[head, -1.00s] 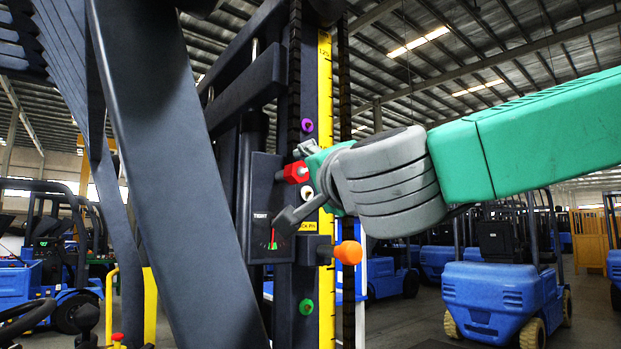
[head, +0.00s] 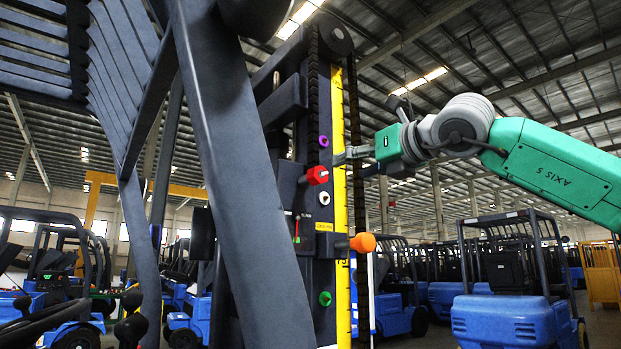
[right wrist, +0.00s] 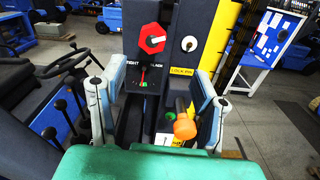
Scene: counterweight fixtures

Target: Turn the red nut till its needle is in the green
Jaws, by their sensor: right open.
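The red nut (head: 317,175) sits on the dark mast and shows whole in the head view. I cannot tell exactly where the needle points.
An orange knob (head: 363,243) sticks out below the nut beside the lock pin label. White (head: 324,199), purple (head: 323,141) and green (head: 325,298) knobs are close by. A yellow scale (head: 341,200) runs up the mast. A large dark post (head: 240,170) stands left. Forklifts (head: 520,290) stand behind.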

